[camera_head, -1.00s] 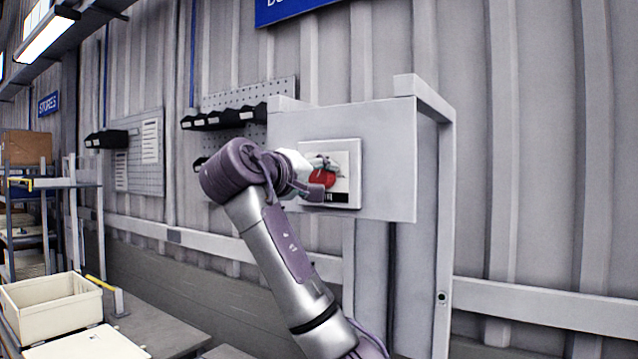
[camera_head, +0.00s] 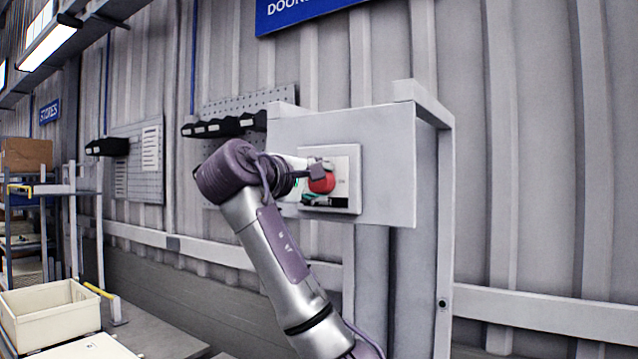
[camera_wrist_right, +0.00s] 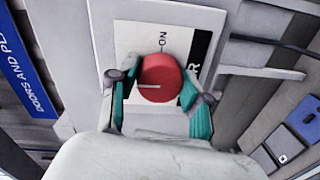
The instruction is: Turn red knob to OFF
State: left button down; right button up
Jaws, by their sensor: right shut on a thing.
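The red knob (camera_head: 322,183) sits on a white plate (camera_head: 343,163) on the front of a grey panel. My right gripper (camera_wrist_right: 156,84) is shut on the knob, with one green-sided finger on either side of it. In the right wrist view the white line on the knob (camera_wrist_right: 160,72) points left, while the printed "ON" (camera_wrist_right: 163,41) is above the knob. I cannot see an "OFF" marking. In the head view my wrist and fingers cover part of the knob and plate. My left gripper is not in view.
The grey panel (camera_head: 390,160) stands out from a corrugated wall. Black bins (camera_head: 222,128) hang on a pegboard to its left. A cream crate (camera_head: 50,312) sits at lower left. A blue sign (camera_head: 300,12) is above.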

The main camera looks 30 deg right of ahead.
jog(key=o, duration=1.2)
jog(key=shift+a, duration=0.15)
jog(key=shift+c, duration=0.2)
jog(key=v, duration=1.2)
